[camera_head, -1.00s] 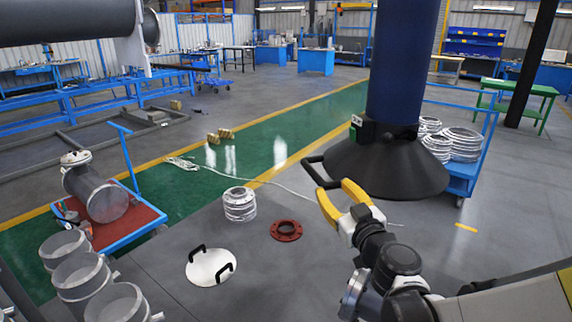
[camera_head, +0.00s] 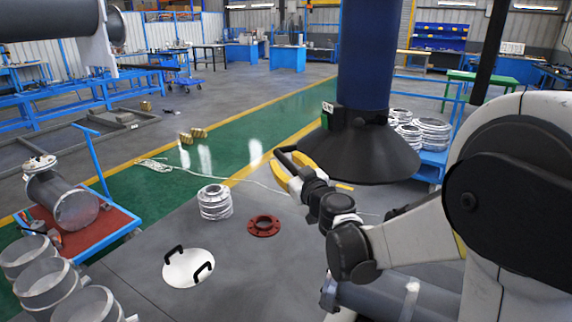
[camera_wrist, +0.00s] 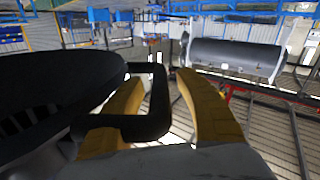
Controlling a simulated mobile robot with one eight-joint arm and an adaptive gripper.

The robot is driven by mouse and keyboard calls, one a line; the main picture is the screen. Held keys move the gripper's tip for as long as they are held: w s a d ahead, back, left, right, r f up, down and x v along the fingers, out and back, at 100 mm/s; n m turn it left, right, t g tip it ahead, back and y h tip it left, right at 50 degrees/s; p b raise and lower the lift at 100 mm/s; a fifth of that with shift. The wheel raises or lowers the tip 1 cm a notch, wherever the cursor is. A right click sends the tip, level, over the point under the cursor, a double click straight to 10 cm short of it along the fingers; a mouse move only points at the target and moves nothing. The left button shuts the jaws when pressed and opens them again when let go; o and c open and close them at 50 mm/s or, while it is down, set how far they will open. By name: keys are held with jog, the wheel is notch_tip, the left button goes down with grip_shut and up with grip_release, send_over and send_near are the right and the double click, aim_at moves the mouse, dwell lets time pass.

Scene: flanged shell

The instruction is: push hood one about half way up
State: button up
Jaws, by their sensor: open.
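The hood (camera_head: 375,158) is a wide black cone under a thick blue duct (camera_head: 365,55). It hangs above the floor right of the middle in the head view, and its dark rim (camera_wrist: 60,80) fills the left of the wrist view. A black bar handle (camera_wrist: 160,95) sticks out from its side. My gripper (camera_head: 293,170) has yellow fingers and is at this handle. In the wrist view my gripper (camera_wrist: 160,84) is open, with the handle between the fingers. Clear space shows between the handle and the right finger. Contact with the left finger is unclear.
A white disc (camera_head: 181,267) with black handles, a red flange (camera_head: 263,226) and a stack of metal rings (camera_head: 214,202) lie on the floor. A blue cart (camera_head: 434,160) with rings stands behind the hood. A red-topped cart (camera_head: 95,226) is at left.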

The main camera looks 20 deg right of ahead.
grip_shut()
jog(key=shift+r, duration=0.1)
notch_tip(320, 180, up, 32)
jog(key=p, duration=2.2)
jog(key=shift+p, duration=0.3)
grip_release()
